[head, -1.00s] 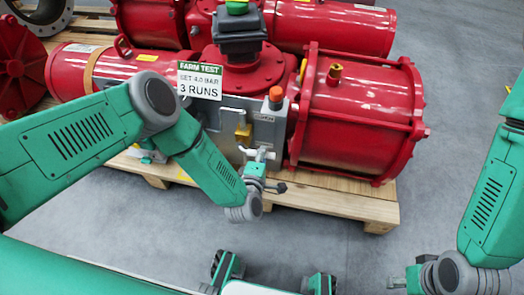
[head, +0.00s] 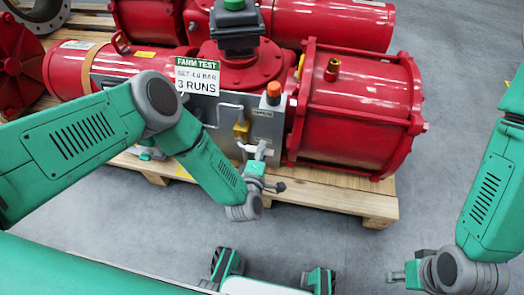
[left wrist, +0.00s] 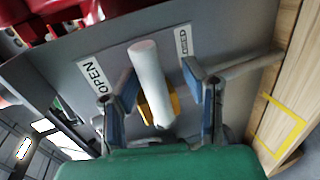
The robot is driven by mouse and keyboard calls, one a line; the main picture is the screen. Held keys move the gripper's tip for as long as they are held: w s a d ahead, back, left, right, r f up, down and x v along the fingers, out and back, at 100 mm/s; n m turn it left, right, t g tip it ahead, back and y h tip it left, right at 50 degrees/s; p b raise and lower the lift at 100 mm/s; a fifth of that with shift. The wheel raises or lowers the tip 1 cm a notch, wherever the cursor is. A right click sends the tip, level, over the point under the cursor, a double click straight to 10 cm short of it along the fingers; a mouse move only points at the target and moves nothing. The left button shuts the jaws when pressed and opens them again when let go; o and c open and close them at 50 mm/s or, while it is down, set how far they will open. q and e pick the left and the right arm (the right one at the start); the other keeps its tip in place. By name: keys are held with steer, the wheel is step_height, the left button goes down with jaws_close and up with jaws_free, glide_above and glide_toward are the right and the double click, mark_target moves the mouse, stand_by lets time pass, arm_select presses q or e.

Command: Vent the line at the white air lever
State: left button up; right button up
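The white air lever (left wrist: 150,80) is a white rod in the left wrist view, standing out from a grey panel between an OPEN label (left wrist: 92,76) and a second label (left wrist: 183,41), partly legible. My left gripper (left wrist: 160,85) is open, with one blue-padded finger on each side of the lever; I see gaps on both sides. In the head view the left gripper (head: 262,158) is at the lower front of the grey panel, and the lever is small and partly hidden there. My right gripper (head: 399,276) hangs over the floor at lower right, away from the panel; its finger opening is unclear.
The red actuator (head: 355,110) rests on a wooden pallet (head: 335,205). A test sign (head: 197,77), an orange cap (head: 273,92) and a brass-coloured fitting (head: 241,131) are around the panel.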

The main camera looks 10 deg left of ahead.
arm_select(q)
steer(key=v, duration=1.2)
stand_by(0.3)
steer(key=s+a+r+m+g, duration=0.3)
steer(key=s+a+m+g, duration=1.1)
steer(key=s+a+m, duration=0.35)
step_height(320, 180, up, 13)
steer(key=p, duration=1.3)
steer(key=shift+s+a+r+m, duration=0.2)
steer(key=shift+s+r+m, duration=0.05)
steer(key=shift+s+m, duration=0.2)
steer(key=shift+w, duration=0.15)
